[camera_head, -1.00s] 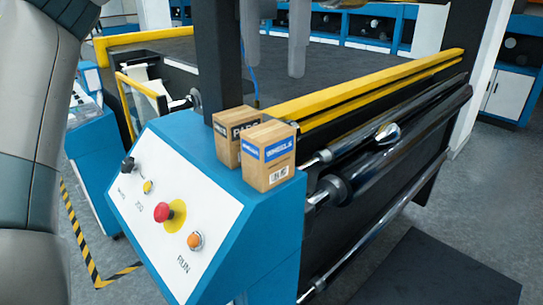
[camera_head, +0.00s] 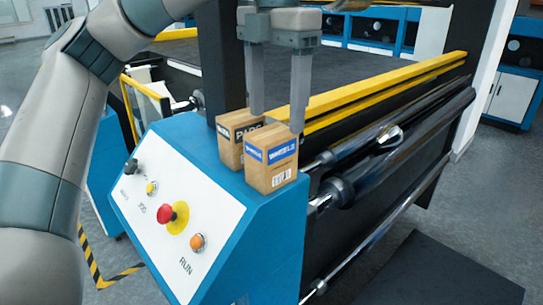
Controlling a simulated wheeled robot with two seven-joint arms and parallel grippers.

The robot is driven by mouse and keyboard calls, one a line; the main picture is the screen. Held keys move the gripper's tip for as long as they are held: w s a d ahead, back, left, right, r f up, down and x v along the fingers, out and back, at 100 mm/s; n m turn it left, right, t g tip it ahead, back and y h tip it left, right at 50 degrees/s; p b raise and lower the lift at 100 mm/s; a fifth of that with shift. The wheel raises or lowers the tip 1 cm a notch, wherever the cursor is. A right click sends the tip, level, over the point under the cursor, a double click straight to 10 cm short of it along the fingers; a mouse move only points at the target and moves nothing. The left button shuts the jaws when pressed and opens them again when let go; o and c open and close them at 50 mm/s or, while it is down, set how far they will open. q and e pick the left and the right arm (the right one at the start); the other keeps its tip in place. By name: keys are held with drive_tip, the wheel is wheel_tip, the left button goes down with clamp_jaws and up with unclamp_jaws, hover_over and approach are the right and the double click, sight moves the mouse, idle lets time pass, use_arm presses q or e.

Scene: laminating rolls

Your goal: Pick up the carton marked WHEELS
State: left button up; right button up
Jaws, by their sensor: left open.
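The carton marked WHEELS (camera_head: 271,161) stands upright on top of the blue control console, a brown box with a blue label band. A second carton (camera_head: 230,138), its partly hidden dark label starting "PA", stands right behind it to the left. My left gripper (camera_head: 277,122) points down above the cartons, its two fingers apart. One fingertip is at the back of the WHEELS carton near its top right, the other in front of or above the second carton's top. I cannot tell whether either finger touches a carton. My right gripper is not in view.
The blue console (camera_head: 215,240) has a sloping white panel with a red emergency button (camera_head: 166,214) and an orange button (camera_head: 197,242). A dark upright post (camera_head: 218,60) stands close behind the cartons. A yellow rail (camera_head: 375,92) and rollers (camera_head: 400,135) extend to the right.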

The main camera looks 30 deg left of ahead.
sight(273, 133)
use_arm(q)
wheel_tip(273, 133, down, 3)
drive_tip(key=shift+f+p, duration=0.15)
drive_tip(key=shift+p, duration=0.35)
drive_tip(key=shift+f, duration=0.4)
drive_tip(key=shift+a+f+p, duration=0.15)
drive_tip(key=shift+f+p, duration=0.2)
drive_tip(key=shift+p, duration=0.25)
drive_tip(key=f, duration=0.1)
drive_tip(key=f+p, duration=0.2)
drive_tip(key=shift+a+f, duration=0.3)
drive_tip(key=shift+f, duration=0.4)
drive_tip(key=shift+c, duration=0.3)
